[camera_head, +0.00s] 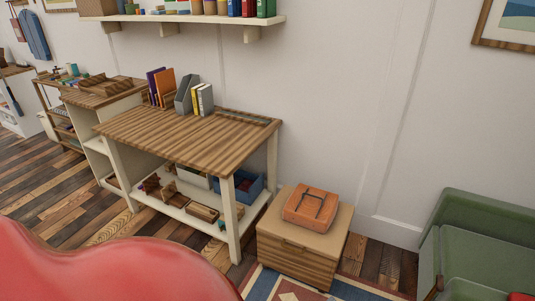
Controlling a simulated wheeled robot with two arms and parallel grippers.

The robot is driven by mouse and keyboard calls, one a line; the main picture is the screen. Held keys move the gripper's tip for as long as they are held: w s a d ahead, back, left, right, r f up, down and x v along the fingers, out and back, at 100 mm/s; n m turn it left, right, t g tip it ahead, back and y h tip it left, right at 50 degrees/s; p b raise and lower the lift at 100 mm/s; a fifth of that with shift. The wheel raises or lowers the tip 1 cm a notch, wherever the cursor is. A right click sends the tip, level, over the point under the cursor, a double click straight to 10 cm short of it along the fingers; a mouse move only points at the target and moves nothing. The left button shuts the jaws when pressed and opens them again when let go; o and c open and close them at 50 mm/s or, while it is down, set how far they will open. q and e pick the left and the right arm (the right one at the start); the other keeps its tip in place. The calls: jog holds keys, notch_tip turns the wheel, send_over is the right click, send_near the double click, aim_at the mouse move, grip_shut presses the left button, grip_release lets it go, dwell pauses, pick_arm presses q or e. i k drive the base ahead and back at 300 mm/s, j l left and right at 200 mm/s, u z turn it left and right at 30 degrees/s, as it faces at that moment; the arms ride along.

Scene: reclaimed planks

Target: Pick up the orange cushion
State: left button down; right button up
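An orange, soft-edged block (311,206) with a dark strap or handle-like outline on top lies on a low wooden chest at the lower middle. It is the only large orange thing I see; I cannot tell for sure whether it is the cushion or a case. Nothing touches it from above. Neither of my grippers is in view.
The wooden chest (297,265) stands between a plank-topped table (180,140) and a green sofa (480,250). A patterned rug (268,283) lies in front. A large red rounded shape, which I cannot identify, fills the lower left. Bare plank floor shows at left.

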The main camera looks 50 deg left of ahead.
aim_at(313, 208)
jog(key=u, duration=1.1)
jog(key=i+l+u, duration=0.3)
jog(key=i+l, duration=0.2)
jog(key=i, duration=0.2)
jog(key=i+l+u, duration=0.25)
jog(key=i+l, duration=0.35)
jog(key=i+l+u, duration=0.3)
jog(key=i+l, duration=0.25)
jog(key=l, duration=0.3)
